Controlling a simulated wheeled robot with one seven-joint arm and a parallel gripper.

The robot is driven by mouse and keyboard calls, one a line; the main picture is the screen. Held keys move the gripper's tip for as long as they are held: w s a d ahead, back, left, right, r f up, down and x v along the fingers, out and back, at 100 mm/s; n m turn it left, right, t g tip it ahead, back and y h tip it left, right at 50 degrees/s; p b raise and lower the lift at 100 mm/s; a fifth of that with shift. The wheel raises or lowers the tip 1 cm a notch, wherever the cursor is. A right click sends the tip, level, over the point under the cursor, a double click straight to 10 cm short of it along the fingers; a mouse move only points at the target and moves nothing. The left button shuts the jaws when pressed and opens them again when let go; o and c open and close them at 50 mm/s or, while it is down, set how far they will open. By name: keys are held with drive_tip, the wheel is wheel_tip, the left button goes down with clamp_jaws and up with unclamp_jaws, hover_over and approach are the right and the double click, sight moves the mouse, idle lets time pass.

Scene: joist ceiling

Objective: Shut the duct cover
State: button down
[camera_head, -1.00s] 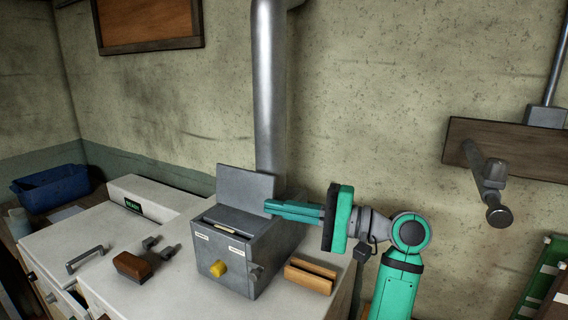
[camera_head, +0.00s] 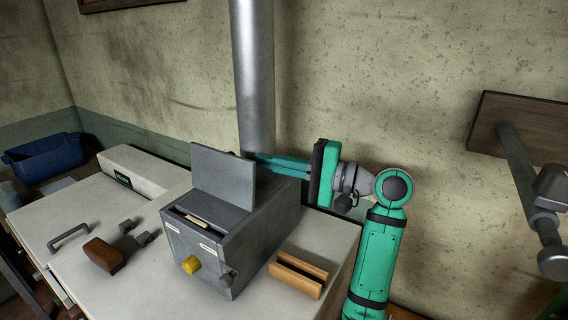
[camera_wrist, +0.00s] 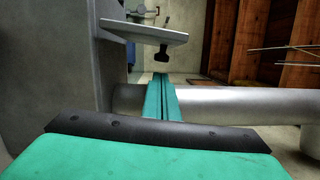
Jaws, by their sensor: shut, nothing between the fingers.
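The duct cover (camera_head: 222,178) is a flat grey plate standing open, nearly upright, on top of a grey metal box (camera_head: 257,227). The slot in front of the cover is exposed. My gripper (camera_head: 255,157) is shut and empty, with its teal fingers reaching from the right to the cover's upper right edge, seemingly just behind it. I cannot tell whether they touch. In the wrist view my shut fingers (camera_wrist: 161,78) point ahead, below a grey plate that looks like the cover (camera_wrist: 150,32), with the box wall (camera_wrist: 55,65) at left.
A vertical metal pipe (camera_head: 254,80) rises close behind the box and my fingers. The box front has a yellow knob (camera_head: 191,264). A wooden block (camera_head: 298,275) lies right of the box, a brown one (camera_head: 103,255) left. A pipe bracket (camera_head: 530,190) juts from the right wall.

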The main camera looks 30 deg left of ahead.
sight(226, 173)
drive_tip(key=shift+s+a, duration=0.2)
drive_tip(key=shift+a, duration=1)
drive_tip(key=shift+s+a, duration=0.15)
drive_tip(key=shift+a, duration=1)
drive_tip(key=shift+a+r, duration=0.1)
drive_tip(key=shift+a, duration=0.05)
